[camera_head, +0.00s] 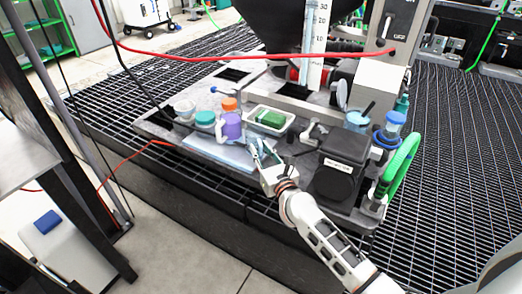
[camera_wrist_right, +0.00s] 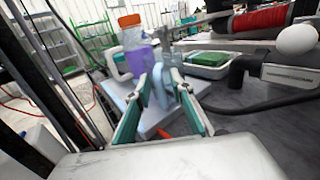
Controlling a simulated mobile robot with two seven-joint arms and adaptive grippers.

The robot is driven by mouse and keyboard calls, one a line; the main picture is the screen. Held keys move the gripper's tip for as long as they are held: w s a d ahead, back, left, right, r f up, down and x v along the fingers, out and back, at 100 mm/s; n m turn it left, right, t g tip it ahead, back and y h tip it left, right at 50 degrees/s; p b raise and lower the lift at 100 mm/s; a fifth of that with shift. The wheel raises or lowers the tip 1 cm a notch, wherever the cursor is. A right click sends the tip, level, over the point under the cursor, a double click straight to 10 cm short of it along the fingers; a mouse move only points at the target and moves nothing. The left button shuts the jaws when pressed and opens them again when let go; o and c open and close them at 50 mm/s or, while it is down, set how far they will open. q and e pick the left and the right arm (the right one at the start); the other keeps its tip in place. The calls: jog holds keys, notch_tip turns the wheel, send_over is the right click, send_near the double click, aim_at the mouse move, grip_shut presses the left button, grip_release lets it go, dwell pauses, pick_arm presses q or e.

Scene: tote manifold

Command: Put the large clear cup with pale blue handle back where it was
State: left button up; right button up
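My right gripper (camera_head: 262,150) is over the front of the bench, beside a pale blue board. In the right wrist view its fingers (camera_wrist_right: 162,76) stand apart, with a pale blue, handle-like part (camera_wrist_right: 161,88) between them. The clear cup's body is hard to make out there, so I cannot tell whether the fingers touch it. A purple bottle with an orange cap (camera_head: 232,124) stands just left of the gripper; it also shows in the right wrist view (camera_wrist_right: 135,50). My left gripper does not show.
The pale blue board (camera_head: 205,150) lies at the bench's front edge. A teal-lidded jar (camera_head: 205,121) is left of the bottle. A white tray with a green item (camera_head: 270,119) is behind. A black box (camera_head: 337,172) and a blue-topped cup (camera_head: 357,121) stand to the right.

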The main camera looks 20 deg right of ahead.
jog(key=s, duration=1.2)
jog(key=s+a+f+n+g+y, duration=0.1)
jog(key=s+a+f+n+y, duration=0.2)
jog(key=s+n, duration=0.65)
jog(key=s+a+f+n+g+y, duration=0.1)
jog(key=s+a+f+n+y, duration=0.3)
jog(key=n, duration=1)
jog(key=s+d+f+n+g+h, duration=0.1)
jog(key=s+f+n+g+h, duration=0.1)
jog(key=s+f+n, duration=0.2)
jog(key=s+d+f+n+g+h, duration=0.1)
jog(key=s+f+n+g+h, duration=0.2)
jog(key=s+n, duration=0.8)
jog(key=shift+f+n+p, duration=0.35)
jog(key=shift+f+n, duration=0.4)
jog(key=shift+n, duration=0.4)
jog(key=shift+s, duration=0.1)
